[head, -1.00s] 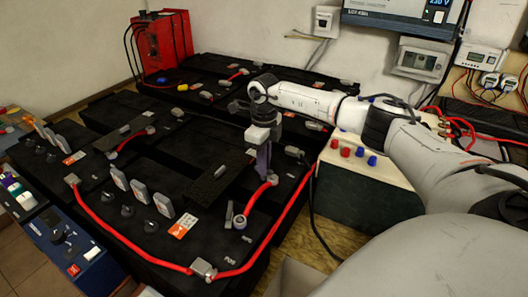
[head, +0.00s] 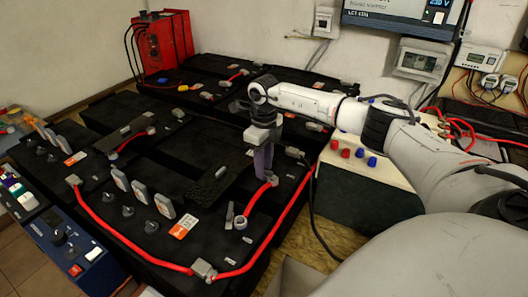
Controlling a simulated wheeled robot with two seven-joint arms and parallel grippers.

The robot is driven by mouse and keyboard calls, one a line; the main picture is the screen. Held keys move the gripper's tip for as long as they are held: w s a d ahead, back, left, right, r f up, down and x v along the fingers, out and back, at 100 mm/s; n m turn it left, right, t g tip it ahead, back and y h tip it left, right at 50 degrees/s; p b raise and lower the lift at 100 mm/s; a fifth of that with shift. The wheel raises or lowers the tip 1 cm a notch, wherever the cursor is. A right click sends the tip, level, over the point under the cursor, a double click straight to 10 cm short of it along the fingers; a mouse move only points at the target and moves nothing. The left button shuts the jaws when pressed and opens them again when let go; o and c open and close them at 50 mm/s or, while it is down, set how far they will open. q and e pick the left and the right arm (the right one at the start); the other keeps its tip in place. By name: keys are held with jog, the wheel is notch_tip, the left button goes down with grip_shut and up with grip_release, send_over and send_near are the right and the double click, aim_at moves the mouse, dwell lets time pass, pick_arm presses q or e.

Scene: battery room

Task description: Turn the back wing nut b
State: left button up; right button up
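My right gripper (head: 264,171) points straight down over the battery bank, at the back end of a short red cable (head: 258,197). Its fingertips are right at the grey terminal (head: 271,181) there. I cannot make out a wing nut at this spot; the fingers cover it or it is too small to tell. The gap between the fingers does not show, so I cannot tell whether they grip anything. The cable's front end has a round grey lug (head: 241,222), with a small upright grey piece (head: 229,214) beside it. My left gripper is not in view.
A long red cable (head: 120,243) runs along the front to a clamp (head: 204,268). A box with red and blue knobs (head: 352,185) is close on the right. A red charger (head: 163,45) stands at the back left.

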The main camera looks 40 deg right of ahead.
notch_tip(320, 180, up, 10)
jog(key=shift+r, duration=0.15)
dwell(0.4)
dwell(0.5)
